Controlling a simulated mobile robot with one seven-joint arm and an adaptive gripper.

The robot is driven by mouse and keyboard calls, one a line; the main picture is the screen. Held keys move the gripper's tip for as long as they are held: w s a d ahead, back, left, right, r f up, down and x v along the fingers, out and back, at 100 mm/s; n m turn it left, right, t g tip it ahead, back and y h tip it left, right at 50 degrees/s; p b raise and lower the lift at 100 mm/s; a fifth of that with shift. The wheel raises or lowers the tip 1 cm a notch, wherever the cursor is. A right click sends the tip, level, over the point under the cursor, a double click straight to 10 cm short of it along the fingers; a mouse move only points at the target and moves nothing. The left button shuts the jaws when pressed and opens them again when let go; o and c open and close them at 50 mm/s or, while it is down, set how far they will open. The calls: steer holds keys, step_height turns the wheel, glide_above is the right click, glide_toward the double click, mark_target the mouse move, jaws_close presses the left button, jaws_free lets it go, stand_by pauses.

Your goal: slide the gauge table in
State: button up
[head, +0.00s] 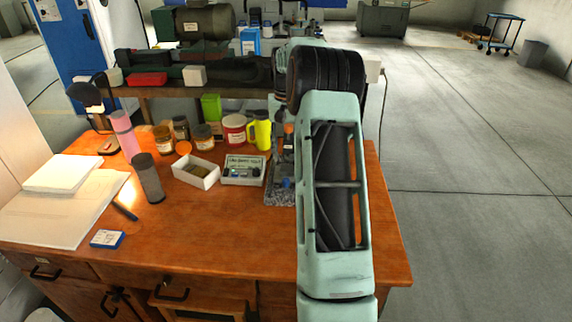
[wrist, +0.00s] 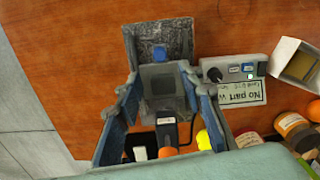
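The gauge stand rises from a speckled grey granite base (head: 279,194) near the right end of the wooden bench, partly hidden by my arm. Whether either finger touches the block is unclear. My arm hides the gripper in the head view.
A white open box (head: 196,171), yellow bottle (head: 260,130) and several jars stand nearby. The bench's front right is clear.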

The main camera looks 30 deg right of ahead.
steer(key=shift+r, duration=0.95)
steer(key=shift+c, duration=0.5)
